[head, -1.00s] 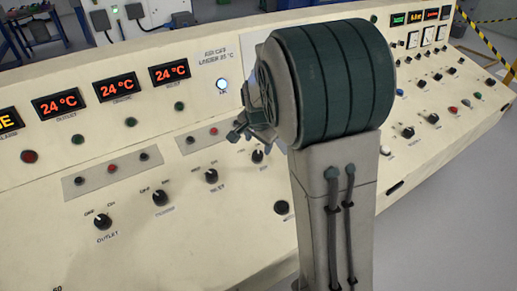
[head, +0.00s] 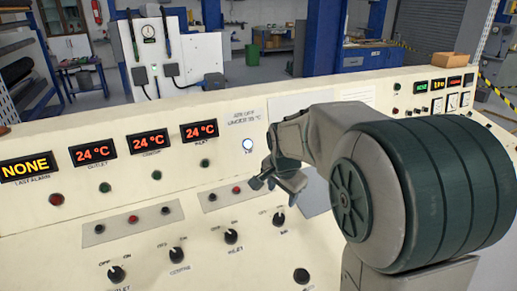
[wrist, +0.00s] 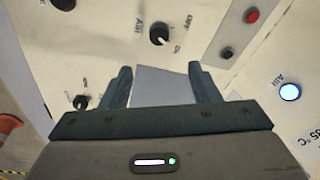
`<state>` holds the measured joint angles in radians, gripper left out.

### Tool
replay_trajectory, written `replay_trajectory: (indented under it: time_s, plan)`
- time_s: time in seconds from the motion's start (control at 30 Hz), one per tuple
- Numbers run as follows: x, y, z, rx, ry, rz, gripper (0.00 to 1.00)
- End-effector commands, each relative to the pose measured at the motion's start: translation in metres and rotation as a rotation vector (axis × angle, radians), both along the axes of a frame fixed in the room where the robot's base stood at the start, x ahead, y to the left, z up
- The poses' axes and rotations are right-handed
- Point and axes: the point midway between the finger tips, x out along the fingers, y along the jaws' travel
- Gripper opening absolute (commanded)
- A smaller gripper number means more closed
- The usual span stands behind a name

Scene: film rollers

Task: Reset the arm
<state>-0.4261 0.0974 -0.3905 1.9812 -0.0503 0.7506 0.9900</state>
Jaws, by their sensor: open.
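My gripper (head: 277,179) is in front of the cream control panel (head: 215,277), near the lit white AIR button (head: 247,144). In the wrist view my gripper (wrist: 160,82) has its two dark fingers spread apart with nothing between them. The AIR knob (wrist: 159,33) shows just beyond the fingertips, and the lit AIR button (wrist: 290,92) is to the right. My large arm joint covers the right middle of the panel in the head view.
Three displays read 24 °C, with the middle one (head: 148,142) above a row of knobs. A yellow NONE display (head: 27,167) is at the left. A cardboard box (head: 454,66) sits on the panel's back edge. A white cabinet (head: 180,65) and a green bin (head: 258,38) stand behind.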

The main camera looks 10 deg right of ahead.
Motion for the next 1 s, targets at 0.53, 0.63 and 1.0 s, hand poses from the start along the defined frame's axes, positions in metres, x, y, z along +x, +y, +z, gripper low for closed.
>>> replay_trajectory:
  time_s: [0.53,0.63,1.0]
  plan:
    - [-0.164,-0.011,0.014,-0.097,0.05,0.605,0.55]
    - [-0.194,-0.01,0.009,-0.141,0.06,0.722,0.55]
    - [-0.233,-0.012,-0.002,-0.211,0.084,0.889,0.55]
